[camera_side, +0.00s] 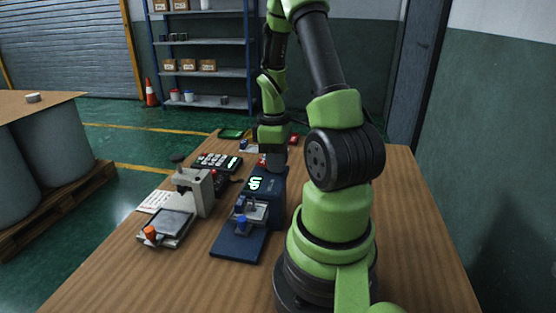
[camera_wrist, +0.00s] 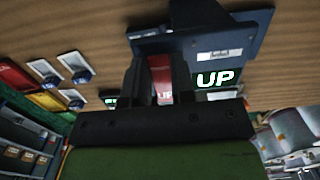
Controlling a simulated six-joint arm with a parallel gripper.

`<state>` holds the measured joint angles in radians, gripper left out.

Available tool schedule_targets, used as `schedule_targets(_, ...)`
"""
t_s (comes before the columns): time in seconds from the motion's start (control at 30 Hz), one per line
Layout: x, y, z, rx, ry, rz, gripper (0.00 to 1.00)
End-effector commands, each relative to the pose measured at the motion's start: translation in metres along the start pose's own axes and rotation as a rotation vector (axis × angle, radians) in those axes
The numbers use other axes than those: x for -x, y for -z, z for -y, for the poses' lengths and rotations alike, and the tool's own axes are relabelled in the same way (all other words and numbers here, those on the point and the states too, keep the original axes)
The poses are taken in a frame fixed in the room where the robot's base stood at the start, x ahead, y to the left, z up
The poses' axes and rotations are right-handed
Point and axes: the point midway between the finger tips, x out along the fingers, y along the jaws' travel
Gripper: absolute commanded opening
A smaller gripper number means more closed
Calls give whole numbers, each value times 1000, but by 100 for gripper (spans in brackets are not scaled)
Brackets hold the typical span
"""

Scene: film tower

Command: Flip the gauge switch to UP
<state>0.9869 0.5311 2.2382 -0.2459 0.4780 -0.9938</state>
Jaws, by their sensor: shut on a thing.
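The gauge (camera_side: 270,198) is a dark blue device on a flat blue base on the wooden table, left of my arm. Its small display (camera_side: 254,184) shows UP in bright letters. In the wrist view the gauge (camera_wrist: 240,35) fills the upper right, and the display (camera_wrist: 215,79) also reads UP. The red switch (camera_wrist: 160,72) stands between my two dark fingers, with faint lettering on it. My gripper (camera_wrist: 160,82) is shut on it. In the side view my gripper (camera_side: 275,160) is at the far end of the gauge, and the switch is mostly hidden there.
A grey clamp-like stand (camera_side: 196,190) and a small tray device with an orange knob (camera_side: 150,234) are left of the gauge. Several small coloured items lie at the far table end. The front table is clear.

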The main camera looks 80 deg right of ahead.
Motion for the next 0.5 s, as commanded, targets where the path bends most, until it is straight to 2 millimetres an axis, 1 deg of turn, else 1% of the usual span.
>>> schedule_targets(0.3, 4, 8, 1, 6, -4, 275, 0)
schedule_targets(0.5, 5, 9, 0, 0, -4, 364, 0)
